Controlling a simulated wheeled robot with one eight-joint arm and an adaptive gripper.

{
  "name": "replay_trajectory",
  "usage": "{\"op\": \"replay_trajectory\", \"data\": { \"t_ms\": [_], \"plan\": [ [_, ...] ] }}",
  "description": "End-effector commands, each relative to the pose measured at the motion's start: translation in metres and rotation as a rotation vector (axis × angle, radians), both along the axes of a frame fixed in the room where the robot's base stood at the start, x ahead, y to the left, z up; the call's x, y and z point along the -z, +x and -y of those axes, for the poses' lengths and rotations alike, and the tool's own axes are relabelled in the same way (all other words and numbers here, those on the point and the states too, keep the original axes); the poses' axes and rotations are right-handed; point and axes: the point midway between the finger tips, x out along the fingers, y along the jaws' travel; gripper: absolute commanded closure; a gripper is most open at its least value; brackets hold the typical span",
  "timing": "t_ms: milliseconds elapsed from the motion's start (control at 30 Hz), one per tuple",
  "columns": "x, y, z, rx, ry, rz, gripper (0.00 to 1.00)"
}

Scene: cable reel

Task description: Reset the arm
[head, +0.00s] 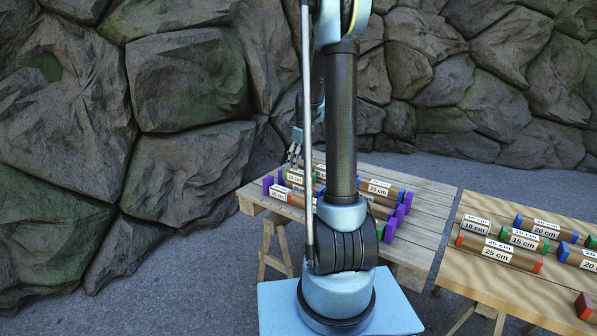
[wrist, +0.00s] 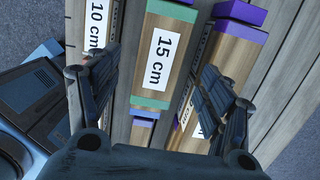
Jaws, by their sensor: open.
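My gripper (wrist: 157,100) is open in the wrist view, with its two fingers apart above a table. Between the fingers lies a wooden block with green ends labelled 15 cm (wrist: 165,55). It looks untouched by the fingers. My arm stands upright in the middle of the head view and hides part of that table.
The left wooden table (head: 425,190) holds several labelled blocks with purple, green and blue ends. A second table (head: 470,290) at the right holds more labelled blocks and a small red-ended piece (head: 584,306). A rock wall (head: 190,90) stands behind. Grey floor at the left is clear.

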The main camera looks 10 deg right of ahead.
Motion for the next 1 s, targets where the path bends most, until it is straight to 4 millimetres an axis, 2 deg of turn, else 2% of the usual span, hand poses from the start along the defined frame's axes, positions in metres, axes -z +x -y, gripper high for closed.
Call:
{"op": "replay_trajectory", "data": {
  "t_ms": [33,200,467,567,667,1000],
  "plan": [
    [-0.01,-0.001,0.001,0.0,0.0,0.0,0.27],
    [-0.036,-0.003,0.003,0.0,0.0,0.0,0.27],
    [-0.056,-0.005,0.005,-0.004,0.0,0.0,0.27],
    [-0.061,-0.012,0.005,-0.036,-0.004,0.004,0.27],
    [-0.067,-0.028,0.003,-0.115,-0.015,0.015,0.27],
    [-0.09,-0.109,-0.003,-0.538,-0.073,0.064,0.27]
  ]
}}
